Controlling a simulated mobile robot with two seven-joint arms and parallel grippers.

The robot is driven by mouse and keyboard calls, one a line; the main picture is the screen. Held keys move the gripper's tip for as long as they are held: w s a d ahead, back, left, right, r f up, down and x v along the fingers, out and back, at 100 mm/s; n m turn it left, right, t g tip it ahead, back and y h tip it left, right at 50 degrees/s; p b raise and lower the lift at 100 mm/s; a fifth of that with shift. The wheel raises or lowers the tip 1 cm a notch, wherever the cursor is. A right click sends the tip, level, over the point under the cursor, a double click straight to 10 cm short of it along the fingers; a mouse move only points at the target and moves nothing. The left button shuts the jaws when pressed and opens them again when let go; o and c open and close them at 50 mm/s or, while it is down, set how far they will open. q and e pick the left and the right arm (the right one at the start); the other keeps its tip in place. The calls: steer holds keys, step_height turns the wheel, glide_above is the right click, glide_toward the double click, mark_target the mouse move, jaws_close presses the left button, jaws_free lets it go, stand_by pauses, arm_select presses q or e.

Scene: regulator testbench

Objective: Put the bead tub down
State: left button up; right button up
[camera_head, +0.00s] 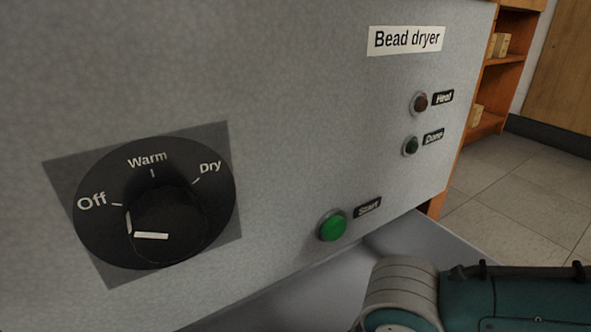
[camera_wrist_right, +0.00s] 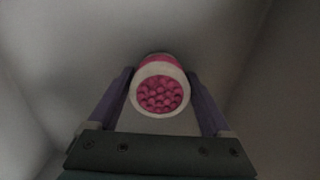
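The bead tub (camera_wrist_right: 160,93) shows in the right wrist view. It is a round pink tub with a pale rim, filled with pink beads, its open top facing the camera. My right gripper (camera_wrist_right: 160,76) has one purple finger on each side of the tub, close against it, and appears shut on it. The tub's lower part is mostly hidden behind its rim. In the head view only part of my right arm shows at the lower right; the gripper and tub are out of sight there. My left gripper is in neither view.
The grey bead dryer (camera_head: 300,90) fills the head view, with a black dial (camera_head: 155,205), a green Start button (camera_head: 332,226) and two dark lamps. A grey surface (camera_head: 425,240) lies below it. Grey walls surround the tub in the wrist view. Wooden shelves (camera_head: 487,85) stand behind right.

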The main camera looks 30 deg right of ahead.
steer(key=shift+o, duration=1.1)
step_height(320, 180, up, 12)
steer(key=p, duration=1)
steer(key=s+a+r+m+t+y, duration=0.2)
steer(key=s+a+r+m, duration=0.1)
steer(key=a+r+m, duration=0.4)
steer(key=s+d+r+m+t+h, duration=0.1)
steer(key=s+d+r+m, duration=0.2)
steer(key=m, duration=0.7)
steer(key=d+r, duration=0.2)
steer(key=d, duration=0.2)
steer(key=shift+d+r+t+h, duration=0.3)
steer(key=shift+d+r+h, duration=0.1)
steer(key=shift+s+r, duration=0.1)
